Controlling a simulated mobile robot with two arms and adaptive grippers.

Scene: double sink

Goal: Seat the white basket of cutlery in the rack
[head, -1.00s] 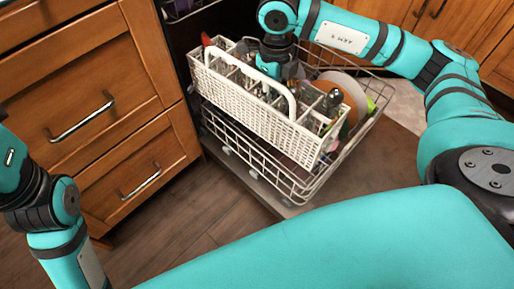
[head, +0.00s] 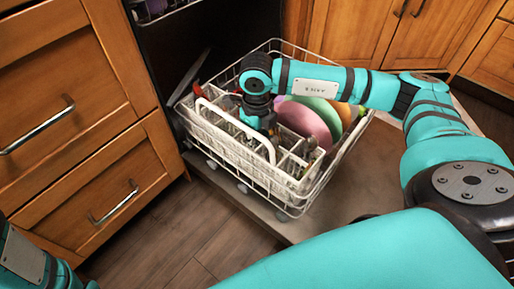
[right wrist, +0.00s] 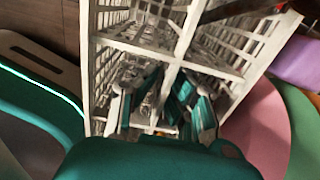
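The white cutlery basket (head: 237,153) stands along the front-left side of the wire rack (head: 337,163), low inside its rim and roughly level; whether its base touches the rack floor is hidden. It also shows in the right wrist view (right wrist: 213,67). Its arched handle (head: 262,143) stands up. Cutlery is inside, partly hidden. My right gripper (head: 258,119) reaches down into the basket beside the handle. In the right wrist view, its two fingers (right wrist: 166,99) lie either side of a divider; contact is unclear. Only part of my left arm shows, at the lower left; its gripper is out of view.
A pink plate (head: 304,120) and a green plate (head: 326,108) stand in the rack behind the basket. The rack lies over the open dishwasher door (head: 373,175). Wooden drawers (head: 70,120) are close on the left. The floor in front is clear.

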